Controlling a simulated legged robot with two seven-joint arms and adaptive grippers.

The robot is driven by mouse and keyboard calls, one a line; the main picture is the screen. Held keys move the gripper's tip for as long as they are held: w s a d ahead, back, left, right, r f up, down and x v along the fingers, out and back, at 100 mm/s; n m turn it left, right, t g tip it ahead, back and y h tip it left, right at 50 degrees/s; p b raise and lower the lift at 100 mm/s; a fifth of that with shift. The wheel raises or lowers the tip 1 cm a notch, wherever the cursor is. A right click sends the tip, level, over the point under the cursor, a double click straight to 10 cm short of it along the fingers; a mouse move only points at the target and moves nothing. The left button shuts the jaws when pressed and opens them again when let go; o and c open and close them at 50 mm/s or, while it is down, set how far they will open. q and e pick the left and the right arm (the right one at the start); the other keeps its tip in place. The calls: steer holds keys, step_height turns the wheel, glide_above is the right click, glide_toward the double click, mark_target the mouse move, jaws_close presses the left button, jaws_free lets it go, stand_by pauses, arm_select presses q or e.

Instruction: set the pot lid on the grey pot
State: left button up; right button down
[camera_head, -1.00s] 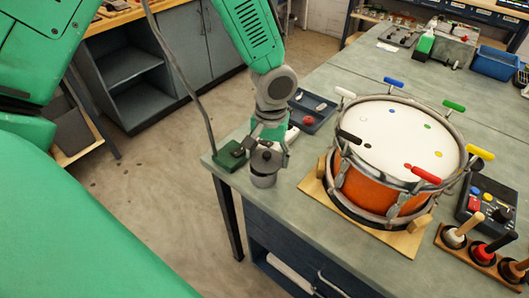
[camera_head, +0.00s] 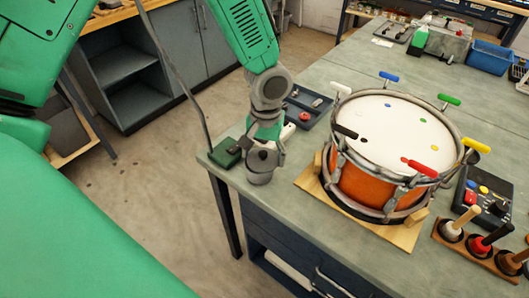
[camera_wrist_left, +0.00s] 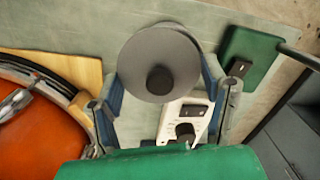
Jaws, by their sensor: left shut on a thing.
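My left gripper (camera_head: 262,160) is over the near left corner of the bench, at the grey pot (camera_head: 260,179). In the left wrist view, the fingers of my left gripper (camera_wrist_left: 162,78) are on both sides of a round grey pot lid (camera_wrist_left: 152,48) with a black knob. The gripper is shut on the lid. The pot is directly below and mostly hidden by the lid and gripper; a grey edge shows past the lid at upper right. I cannot tell whether lid and pot touch. My right gripper is not in view.
A green block (camera_head: 225,153) with a bent rod stands left of the pot. A white device (camera_wrist_left: 186,118) with a black knob lies close by. An orange drum (camera_head: 371,186) on a wooden base is to the right.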

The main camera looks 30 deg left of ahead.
mark_target(263, 150)
arm_select(q)
steer(key=shift+a+f, duration=0.55)
steer(key=shift+f, duration=0.05)
steer(key=shift+d+f+b, duration=0.15)
steer(key=shift+d+b, duration=0.05)
steer(key=shift+b, duration=0.1)
steer(key=o, duration=0.8)
steer(key=shift+d, duration=0.25)
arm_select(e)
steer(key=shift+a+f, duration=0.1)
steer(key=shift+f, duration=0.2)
arm_select(q)
steer(key=r+p, duration=0.3)
steer(key=shift+w+a+r, duration=0.1)
steer(key=shift+a+r, duration=0.1)
steer(key=shift+a, duration=0.1)
steer(key=r+p, duration=0.3)
steer(key=shift+w+d+r, duration=0.1)
steer(key=shift+d+r, duration=0.1)
steer(key=shift+d, duration=0.05)
step_height(263, 150, up, 4)
steer(key=p, duration=0.4)
steer(key=shift+w+r, duration=0.1)
steer(key=shift+r, duration=0.1)
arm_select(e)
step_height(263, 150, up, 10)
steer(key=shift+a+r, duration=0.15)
